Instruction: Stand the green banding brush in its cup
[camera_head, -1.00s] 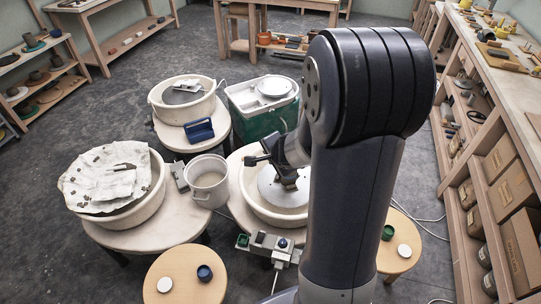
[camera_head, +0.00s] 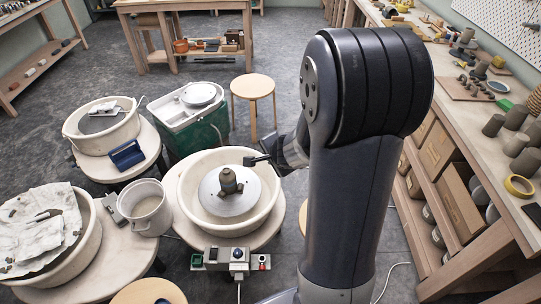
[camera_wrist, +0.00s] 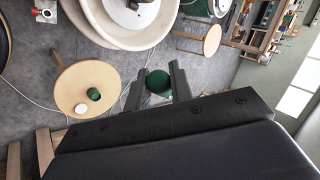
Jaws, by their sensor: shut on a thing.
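My gripper (camera_wrist: 158,88) is shut on a dark green, round-ended thing between its two fingers in the wrist view, the green banding brush (camera_wrist: 158,80). Only its end shows; the rest is hidden. A small green cup (camera_wrist: 93,94) stands on a round wooden stool (camera_wrist: 66,82) to the left of the gripper in the wrist view, apart from it. In the head view my arm hides the cup, and the brush cannot be made out there.
A white lid-like disc (camera_wrist: 81,109) lies beside the cup. A pottery wheel basin (camera_head: 190,195) with a dark clay pot (camera_head: 228,180) stands left of my arm. A loaded workbench (camera_head: 440,45) runs along the right. Grey floor lies between bench and wheel.

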